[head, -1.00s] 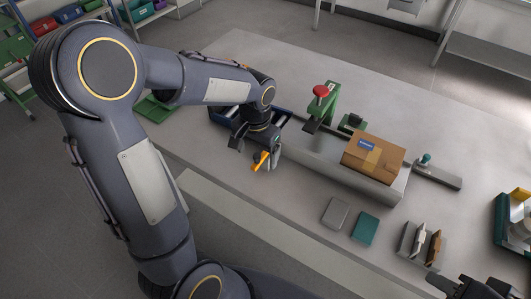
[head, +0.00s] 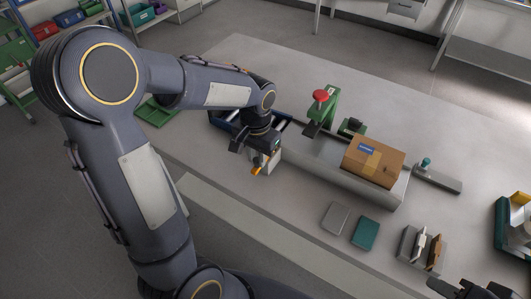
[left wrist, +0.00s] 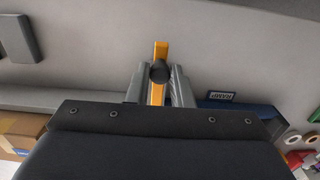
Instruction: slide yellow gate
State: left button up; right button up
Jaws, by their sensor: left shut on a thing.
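The yellow gate (head: 256,170) is a narrow yellow bar at the near side of the conveyor, mostly covered by my left gripper in the head view. In the left wrist view the yellow bar (left wrist: 158,95) stands between the two grey fingers, with a round dark knob (left wrist: 159,73) on it. My left gripper (head: 262,158) is shut on the gate's knob and bar; it shows in the left wrist view too (left wrist: 159,82). My right gripper (head: 440,285) is only partly in view at the bottom right, away from the gate, and its jaws are unclear.
A grey conveyor channel (head: 335,172) runs right from my left gripper and carries a cardboard box (head: 373,160). A green press with a red knob (head: 322,110) stands behind it. Grey (head: 335,217) and teal (head: 365,232) pads lie in front. The far table is clear.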

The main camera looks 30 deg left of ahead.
pick_arm(q)
jog(key=shift+w+d+p, duration=0.15)
jog(key=shift+w+p, duration=0.25)
jog(key=shift+w, duration=1.35)
jog(key=shift+w+d+p, duration=0.1)
jog(key=shift+w+p, duration=0.25)
jog(key=shift+w, duration=1.4)
jog(key=o, duration=1.6)
jog(key=shift+o, duration=0.2)
notch_tip(320, 180, up, 7)
jog(key=p, duration=0.5)
